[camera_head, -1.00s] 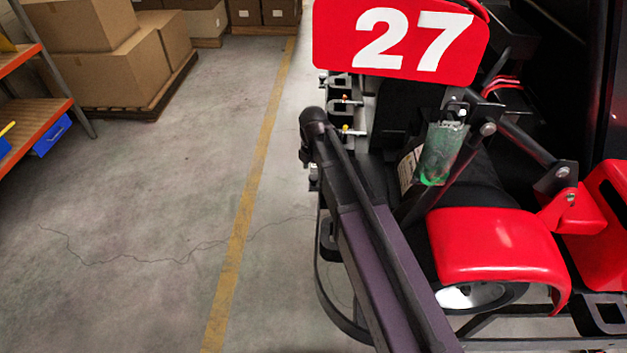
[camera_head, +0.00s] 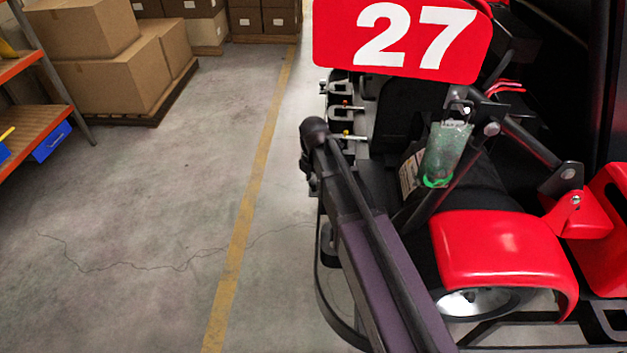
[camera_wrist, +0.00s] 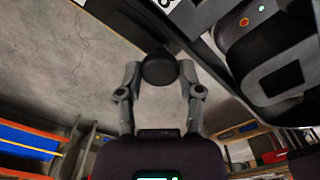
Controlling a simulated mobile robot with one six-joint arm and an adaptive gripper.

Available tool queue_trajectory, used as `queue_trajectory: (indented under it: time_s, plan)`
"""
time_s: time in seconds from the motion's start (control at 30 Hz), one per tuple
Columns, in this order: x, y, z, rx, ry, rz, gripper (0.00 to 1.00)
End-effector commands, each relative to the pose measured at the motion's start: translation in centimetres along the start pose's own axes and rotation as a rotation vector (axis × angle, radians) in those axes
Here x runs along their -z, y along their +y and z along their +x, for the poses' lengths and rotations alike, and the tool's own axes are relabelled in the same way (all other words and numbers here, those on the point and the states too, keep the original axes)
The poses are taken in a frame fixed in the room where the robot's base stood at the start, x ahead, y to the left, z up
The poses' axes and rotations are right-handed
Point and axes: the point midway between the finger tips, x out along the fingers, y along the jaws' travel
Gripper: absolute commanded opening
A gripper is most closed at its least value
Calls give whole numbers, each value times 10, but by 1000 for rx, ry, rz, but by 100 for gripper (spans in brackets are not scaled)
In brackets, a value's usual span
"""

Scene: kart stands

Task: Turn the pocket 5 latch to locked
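Several dark latch-like fittings (camera_head: 347,107) line that edge, with small red and yellow marks. I cannot tell which is the pocket 5 latch or how it is turned. In the wrist view, a dark kart part (camera_wrist: 270,55) with orange and green lights lies right of the gripper, apart from it.
The red number 27 plate (camera_head: 400,38) stands above the fittings. A greenish clear cylinder (camera_head: 447,150) and a red fender (camera_head: 500,250) are to the right. Open floor (camera_head: 140,220) lies left. Boxes (camera_head: 110,75) and an orange shelf (camera_head: 45,118) are farther left.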

Motion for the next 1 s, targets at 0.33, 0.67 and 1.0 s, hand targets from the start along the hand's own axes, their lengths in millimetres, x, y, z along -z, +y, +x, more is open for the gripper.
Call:
queue_trajectory:
  time_s: [0.33, 0.67, 1.0]
  plan:
    - [-1, -1, 0, 2, -1, 13, 0]
    - [-1, -1, 0, 2, -2, 131, 0]
    - [-1, -1, 0, 3, -3, 404, 0]
